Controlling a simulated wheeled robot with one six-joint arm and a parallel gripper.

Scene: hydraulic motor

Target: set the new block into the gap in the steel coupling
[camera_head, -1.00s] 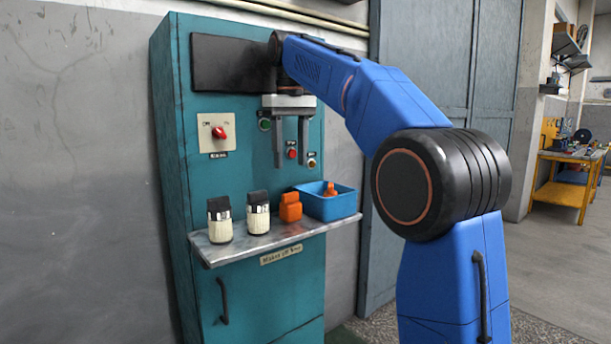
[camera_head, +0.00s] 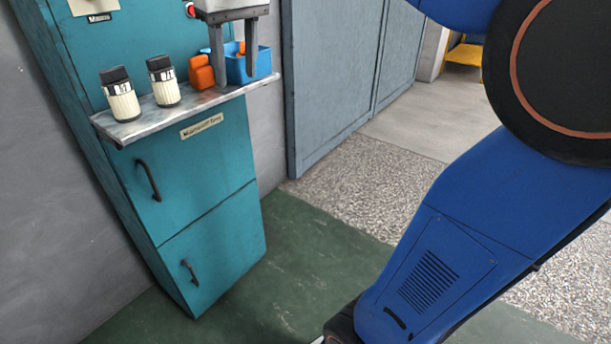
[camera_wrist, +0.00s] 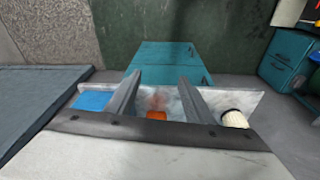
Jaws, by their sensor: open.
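An orange block (camera_head: 202,72) stands on the metal shelf (camera_head: 172,112) of a teal cabinet. Another orange piece (camera_head: 241,47) sits in the blue bin (camera_head: 258,66); I cannot tell which is the new block. My gripper (camera_head: 235,80) is open and points down, its fingers in front of the bin and just right of the orange block in the head view. In the wrist view an orange thing (camera_wrist: 157,114) shows between the spread fingers (camera_wrist: 158,92), with nothing visibly held. The steel coupling is not in view.
Two cream jars with black lids, one at the left (camera_head: 120,95) and one nearer the block (camera_head: 163,82), stand on the shelf. The cabinet (camera_head: 200,180) has handles below it. Grey doors (camera_head: 335,80) stand to the right. The floor in front is clear.

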